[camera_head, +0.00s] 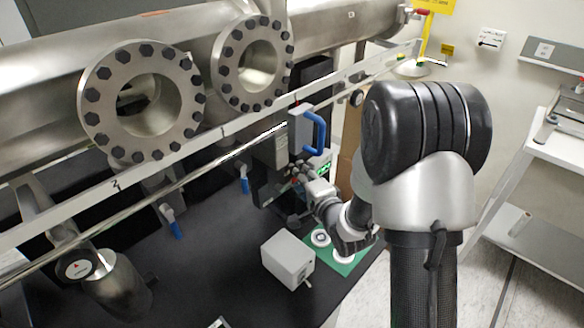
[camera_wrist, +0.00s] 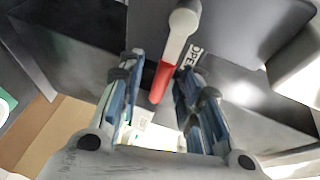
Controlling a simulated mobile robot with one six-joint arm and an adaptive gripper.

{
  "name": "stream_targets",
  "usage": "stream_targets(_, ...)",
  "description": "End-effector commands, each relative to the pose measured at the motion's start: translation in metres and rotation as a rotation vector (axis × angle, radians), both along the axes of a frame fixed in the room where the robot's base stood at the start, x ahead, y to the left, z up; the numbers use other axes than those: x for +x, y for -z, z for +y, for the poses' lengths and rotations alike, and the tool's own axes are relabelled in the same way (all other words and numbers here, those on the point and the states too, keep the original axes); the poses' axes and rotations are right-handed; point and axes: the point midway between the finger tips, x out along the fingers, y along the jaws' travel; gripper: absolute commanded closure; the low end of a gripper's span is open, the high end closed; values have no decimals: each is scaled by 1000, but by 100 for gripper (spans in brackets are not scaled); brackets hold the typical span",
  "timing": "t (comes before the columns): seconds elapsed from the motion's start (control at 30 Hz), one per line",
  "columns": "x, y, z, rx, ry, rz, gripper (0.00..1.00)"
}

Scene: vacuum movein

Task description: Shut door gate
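A lever with a white upper arm and a red grip (camera_wrist: 162,82) hangs down from a round pivot on a dark grey panel (camera_wrist: 235,35) in the wrist view. A white label reading "OPEN" (camera_wrist: 192,57) sits just right of the lever. My gripper (camera_wrist: 157,75) is open, with its fingers on either side of the red grip. Clear gaps show between fingers and grip. In the head view my gripper (camera_head: 298,178) is in front of the equipment under a grey box with a blue handle (camera_head: 320,132). The red lever cannot be made out there.
A small grey box (camera_head: 288,260) and a green mat (camera_head: 345,262) with white round parts lie on the black table near my arm. A long pale rail (camera_head: 200,143) and large steel flanges (camera_head: 140,100) stand left and above. White shelving (camera_head: 530,165) is at the right.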

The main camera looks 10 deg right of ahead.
Motion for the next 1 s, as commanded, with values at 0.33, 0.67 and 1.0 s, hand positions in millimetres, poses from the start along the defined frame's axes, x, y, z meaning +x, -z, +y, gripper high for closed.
stream_targets(0.33,-1,1,-1,0,0,0,68)
stream_targets(0.67,-1,1,0,0,0,0,88)
stream_targets(1.0,-1,1,0,0,-1,0,100)
